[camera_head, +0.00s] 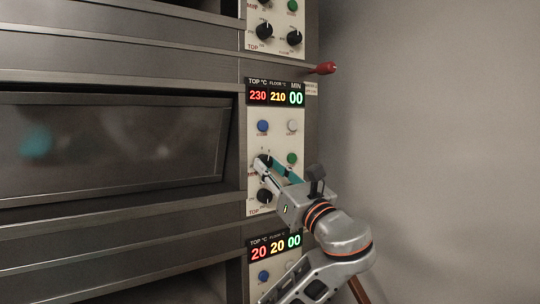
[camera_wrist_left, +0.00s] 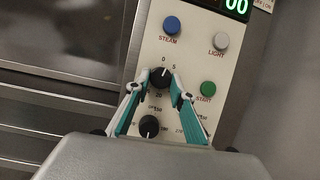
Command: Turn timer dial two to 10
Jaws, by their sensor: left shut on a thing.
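The middle oven control panel (camera_head: 278,143) has a display (camera_head: 274,96) reading 230, 210 and 00 under MIN. The timer dial (camera_wrist_left: 159,77) is a black knob with a white pointer mark. Its scale shows 0 at the top and 5 to the right. The mark points up and slightly right, near the 0 and 5 end; its exact setting is hard to read. My left gripper (camera_wrist_left: 154,89) is shut on this dial, one teal finger on each side. In the head view my left gripper (camera_head: 268,166) partly covers the dial. My right gripper is out of view.
A black knob (camera_wrist_left: 149,127) sits just below the dial. Around it are a blue STEAM button (camera_wrist_left: 171,25), a white LIGHT button (camera_wrist_left: 221,41) and a green START button (camera_wrist_left: 208,89). Bare wall lies to the right.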

